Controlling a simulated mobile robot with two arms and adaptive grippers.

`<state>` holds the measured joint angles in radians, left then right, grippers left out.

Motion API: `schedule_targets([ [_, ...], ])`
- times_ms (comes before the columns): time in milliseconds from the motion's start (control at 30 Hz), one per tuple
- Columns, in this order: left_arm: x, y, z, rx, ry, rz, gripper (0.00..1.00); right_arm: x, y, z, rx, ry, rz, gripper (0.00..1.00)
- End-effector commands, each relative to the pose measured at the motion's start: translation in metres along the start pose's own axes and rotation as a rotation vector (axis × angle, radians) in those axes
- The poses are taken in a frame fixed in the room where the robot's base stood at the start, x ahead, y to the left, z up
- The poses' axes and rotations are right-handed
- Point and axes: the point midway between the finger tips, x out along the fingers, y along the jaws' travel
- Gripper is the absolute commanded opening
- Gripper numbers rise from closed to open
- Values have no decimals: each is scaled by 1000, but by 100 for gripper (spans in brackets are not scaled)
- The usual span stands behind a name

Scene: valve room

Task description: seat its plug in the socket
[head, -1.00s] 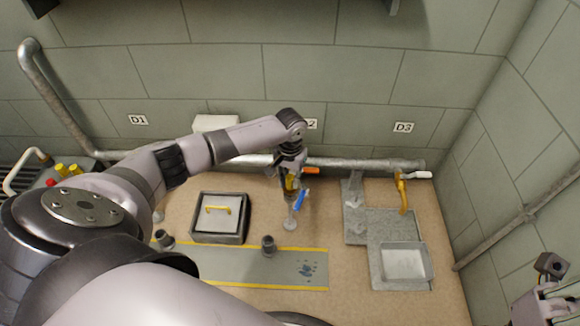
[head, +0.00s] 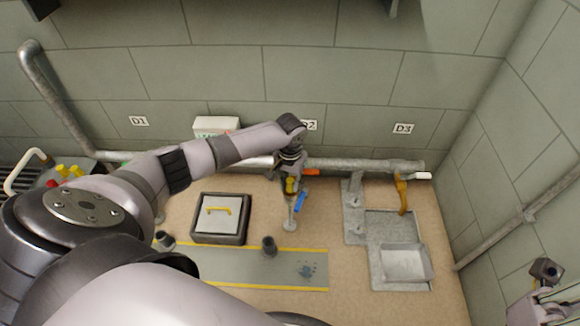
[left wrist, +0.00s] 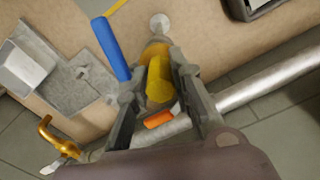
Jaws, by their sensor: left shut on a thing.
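My left gripper (head: 290,187) is shut on a yellow piece (left wrist: 158,80), pointing down over the worktop below the D2 label; it also shows in the left wrist view (left wrist: 160,95). A blue bar (head: 300,202) is just right of the yellow piece, and lies beside the left finger in the wrist view (left wrist: 110,48). I cannot tell whether they are joined. A round grey disc (head: 289,225) lies just below the gripper. A dark, open-topped cup-like fitting (head: 268,244) stands to its left; I cannot tell if it is the socket. My right gripper (head: 540,305) is partly visible at the lower right edge.
A metal pipe (head: 340,164) with an orange part (head: 312,172) runs along the wall behind. A yellow-handled lid (head: 220,214) sits left. A grey plate with a tray (head: 404,263) and a yellow lever (head: 402,194) are right. A yellow-edged strip (head: 240,268) lies in front.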

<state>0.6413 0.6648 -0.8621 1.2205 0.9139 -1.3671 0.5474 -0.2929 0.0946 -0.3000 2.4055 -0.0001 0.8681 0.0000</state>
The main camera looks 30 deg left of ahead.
Motion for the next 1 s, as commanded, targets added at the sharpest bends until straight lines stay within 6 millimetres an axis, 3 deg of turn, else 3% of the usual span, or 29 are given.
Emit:
schedule_targets([
  [400, 2, 0, 0, 0, -1, 1, 0, -4, 0, 1, 1, -15, 4, 0],
  [433, 2, 0, 0, 1, -1, 1, 22, -4, 0, 1, 1, -14, 4, 0],
  [767, 2, 0, 0, 1, -1, 0, 44, -3, 0, 0, 1, -10, 2, 0],
  [1000, 3, 0, 0, 1, -2, 0, 45, -2, 0, 0, 1, -8, 2, 0],
])
